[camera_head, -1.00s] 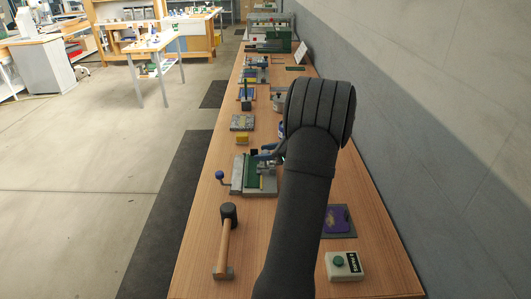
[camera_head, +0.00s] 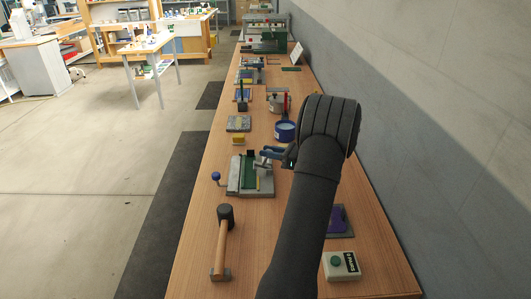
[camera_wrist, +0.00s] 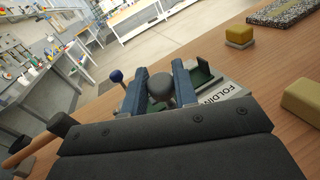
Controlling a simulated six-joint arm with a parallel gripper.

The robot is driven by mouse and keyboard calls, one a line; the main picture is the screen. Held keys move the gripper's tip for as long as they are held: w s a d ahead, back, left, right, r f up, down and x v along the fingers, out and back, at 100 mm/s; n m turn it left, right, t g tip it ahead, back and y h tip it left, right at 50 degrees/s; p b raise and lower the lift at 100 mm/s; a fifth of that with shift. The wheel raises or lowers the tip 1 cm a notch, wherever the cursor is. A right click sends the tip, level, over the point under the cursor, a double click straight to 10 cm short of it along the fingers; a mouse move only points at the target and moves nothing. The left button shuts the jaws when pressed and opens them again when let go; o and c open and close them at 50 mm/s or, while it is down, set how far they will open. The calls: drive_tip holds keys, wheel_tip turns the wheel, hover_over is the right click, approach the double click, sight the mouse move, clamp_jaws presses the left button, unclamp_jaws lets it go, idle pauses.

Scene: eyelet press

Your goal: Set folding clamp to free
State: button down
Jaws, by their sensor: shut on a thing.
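The folding clamp (camera_head: 234,186) is a grey base with a green bed, left of my arm in the head view. In the wrist view its label (camera_wrist: 222,91) reads "FOLDIN", the rest cut off. A blue ball on a lever (camera_head: 216,177) sticks out at its left and shows in the wrist view (camera_wrist: 117,76). My gripper (camera_head: 273,154) is at the clamp's right side. In the wrist view my gripper's blue fingers (camera_wrist: 159,90) are shut on a dark grey ball knob (camera_wrist: 158,87). What lies under the knob is mostly hidden.
A mallet (camera_head: 222,242) lies in front of the clamp. A yellow block (camera_head: 238,140) and a grey plate (camera_head: 239,123) are behind it. A blue pot (camera_head: 285,131) stands behind my gripper. A box with a green button (camera_head: 341,265) is at the front right, near the wall.

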drive_tip(key=shift+d, duration=0.1)
drive_tip(key=c, duration=1.1)
unclamp_jaws()
drive_tip(key=shift+c, duration=0.2)
drive_tip(key=v, duration=1.2)
